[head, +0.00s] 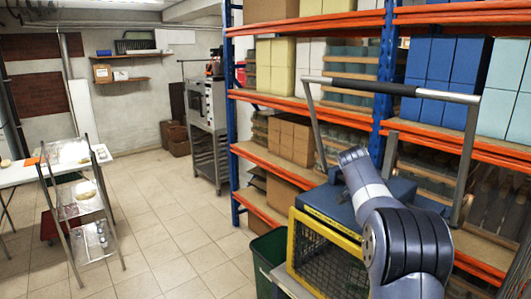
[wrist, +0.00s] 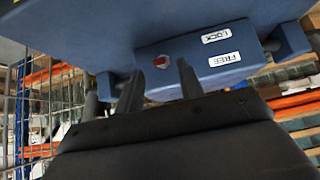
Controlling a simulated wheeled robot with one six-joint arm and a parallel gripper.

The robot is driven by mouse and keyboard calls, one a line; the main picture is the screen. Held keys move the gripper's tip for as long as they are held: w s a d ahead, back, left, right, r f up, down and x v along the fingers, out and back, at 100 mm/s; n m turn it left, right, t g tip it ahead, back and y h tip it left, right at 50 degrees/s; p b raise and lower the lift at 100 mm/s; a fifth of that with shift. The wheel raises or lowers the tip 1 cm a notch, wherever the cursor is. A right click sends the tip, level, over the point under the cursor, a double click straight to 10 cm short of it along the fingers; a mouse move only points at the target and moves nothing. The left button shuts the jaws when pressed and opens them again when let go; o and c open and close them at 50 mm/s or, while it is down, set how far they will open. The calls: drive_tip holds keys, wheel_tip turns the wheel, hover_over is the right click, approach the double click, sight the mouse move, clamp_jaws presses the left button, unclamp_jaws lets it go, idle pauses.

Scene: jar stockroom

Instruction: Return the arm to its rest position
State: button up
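My gripper (wrist: 160,82) shows in the wrist view with its two dark fingers apart. No object shows between them. Beyond the fingertips is a blue housing (wrist: 205,80) with white LOCK and FREE labels and a small red-and-white piece (wrist: 161,62). I cannot tell whether the fingers touch the housing. In the head view my arm is bent at the lower right, over a blue-topped carrier with a yellow-framed wire cage (head: 325,255). My gripper is hidden there.
A metal push handle (head: 390,88) rises around my arm. Orange-beamed shelving (head: 330,112) with boxes and jars stands close behind. A green bin (head: 266,262) is beside the cage. A shelved metal rack (head: 82,205) stands at left. The tiled floor (head: 165,230) between is clear.

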drive_tip(key=shift+x, duration=1.25)
drive_tip(key=shift+a, duration=0.1)
drive_tip(key=shift+s, duration=0.1)
drive_tip(key=shift+r, duration=0.1)
